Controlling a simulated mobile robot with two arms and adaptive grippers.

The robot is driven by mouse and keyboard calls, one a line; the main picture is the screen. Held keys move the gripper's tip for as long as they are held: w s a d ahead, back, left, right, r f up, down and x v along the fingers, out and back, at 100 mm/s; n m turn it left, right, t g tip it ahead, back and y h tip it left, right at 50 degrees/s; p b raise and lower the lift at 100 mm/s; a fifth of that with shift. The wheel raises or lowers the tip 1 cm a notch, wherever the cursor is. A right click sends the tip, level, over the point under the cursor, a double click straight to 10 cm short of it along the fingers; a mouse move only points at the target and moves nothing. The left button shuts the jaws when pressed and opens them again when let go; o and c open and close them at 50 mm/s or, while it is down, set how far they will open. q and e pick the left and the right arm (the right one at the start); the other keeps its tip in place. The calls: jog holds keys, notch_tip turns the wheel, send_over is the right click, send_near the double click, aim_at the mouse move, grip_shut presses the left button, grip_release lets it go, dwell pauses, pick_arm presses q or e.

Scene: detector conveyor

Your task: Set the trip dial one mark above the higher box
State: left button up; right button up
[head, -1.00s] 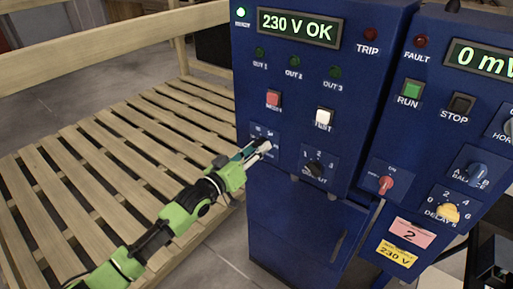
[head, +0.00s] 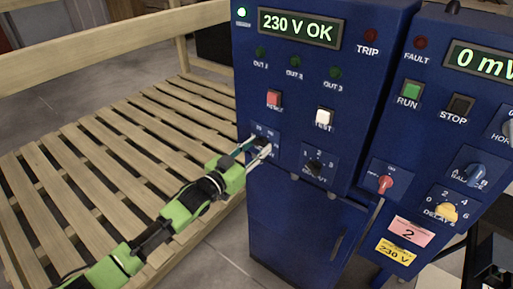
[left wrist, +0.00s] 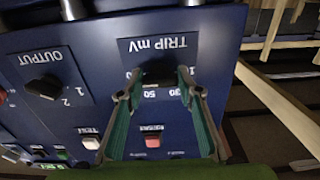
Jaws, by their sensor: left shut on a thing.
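The trip dial (left wrist: 157,72) is a dark knob on a blue plate marked TRIP mV, which appears upside down in the left wrist view. Numbers such as 50 and 30 show beside it; others are hidden by the fingers, and I cannot read its pointer. My left gripper (left wrist: 160,90) has one finger on each side of the knob and is shut on it. In the head view the left gripper (head: 256,147) is at the lower left of the blue cabinet (head: 300,225). The cabinet's display (head: 300,27) reads 230 V OK. My right gripper is not in view. No boxes are recognisable.
Close to the dial are a red button (head: 274,98), a white TEST button (head: 324,118) and the OUTPUT knob (head: 314,167). A second blue panel to the right has a red switch (head: 385,183) and a display (head: 482,59) reading 0 mV.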

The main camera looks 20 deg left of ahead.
pick_arm(q)
jog(key=shift+f, duration=0.1)
jog(key=o, duration=1.1)
jog(key=v, duration=1.2)
